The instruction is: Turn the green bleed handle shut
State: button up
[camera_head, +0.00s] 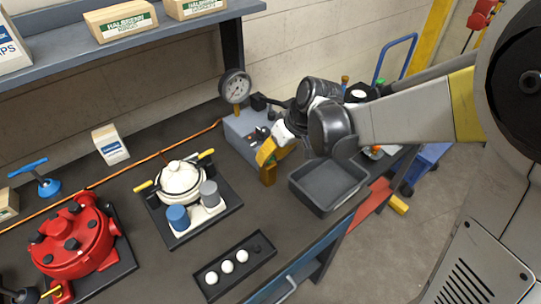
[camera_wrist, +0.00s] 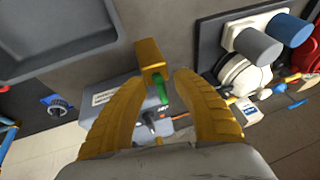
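In the wrist view the green bleed handle (camera_wrist: 161,88) is a short bar beside a brass-yellow block (camera_wrist: 150,58) at the front of a grey box (camera_wrist: 125,108). My gripper (camera_wrist: 162,76) has its two yellow fingers apart, one on each side of the handle, with gaps visible; I see no contact. In the head view my gripper (camera_head: 268,153) is over the front of the grey box (camera_head: 240,128), just above the brass block (camera_head: 268,176). The handle is hidden there by my gripper.
A round gauge (camera_head: 235,87) stands behind the box. An empty dark tray (camera_head: 326,188) is close on the right. A white pump-like unit (camera_head: 181,178) with blue and grey cylinders and a red motor (camera_head: 75,240) are to the left. A black ball tray (camera_head: 212,290) lies in front.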

grip_shut()
jog(key=shift+m, duration=0.3)
jog(key=m, duration=0.1)
jog(key=m+t+h, duration=0.1)
jog(key=m, duration=0.1)
jog(key=shift+s+a+m, duration=0.15)
jog(key=shift+a+m, duration=0.05)
jog(key=shift+m, duration=0.1)
jog(key=m+h, duration=0.1)
jog(key=m, duration=0.1)
jog(key=m+t+h, duration=0.1)
jog(key=m, duration=0.1)
jog(key=shift+a+m, duration=0.2)
jog(key=shift+m, duration=0.1)
jog(key=m+h, duration=0.1)
jog(key=m, duration=0.3)
jog(key=shift+a+m+h, duration=0.2)
jog(key=shift+m+h, duration=0.1)
jog(key=shift+h, duration=0.1)
jog(key=shift+w+a+m+h, duration=0.1)
jog(key=shift+m+h, duration=0.35)
jog(key=shift+m, duration=0.7)
jog(key=shift+w+m+h, duration=0.1)
jog(key=shift+m+h, duration=0.35)
jog(key=shift+m, duration=0.7)
